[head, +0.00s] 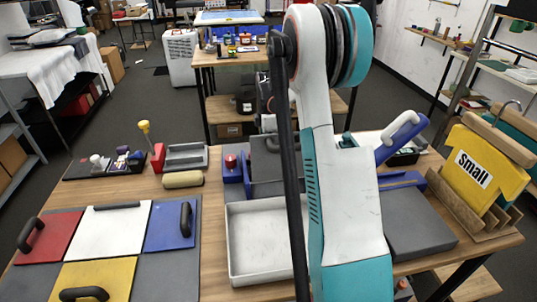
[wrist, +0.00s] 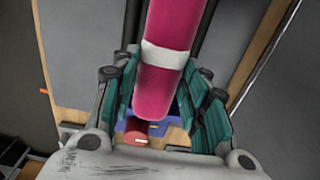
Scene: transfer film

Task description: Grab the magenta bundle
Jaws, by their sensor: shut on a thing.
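The magenta bundle (wrist: 176,22) is a long rolled cylinder with a white band around it. In the wrist view it lies between the two teal-padded fingers of my gripper (wrist: 163,88), which is shut on it. Its near end shows just ahead of the palm, and its far part runs out of the top of the picture. In the head view my own arm covers the middle of the scene, and I cannot make out the bundle or the gripper there.
A wooden worktable (head: 214,215) carries a white tray (head: 238,272), a grey slab (head: 418,232) and coloured panels with black handles at the left. A red cylinder (wrist: 137,131) shows below the bundle.

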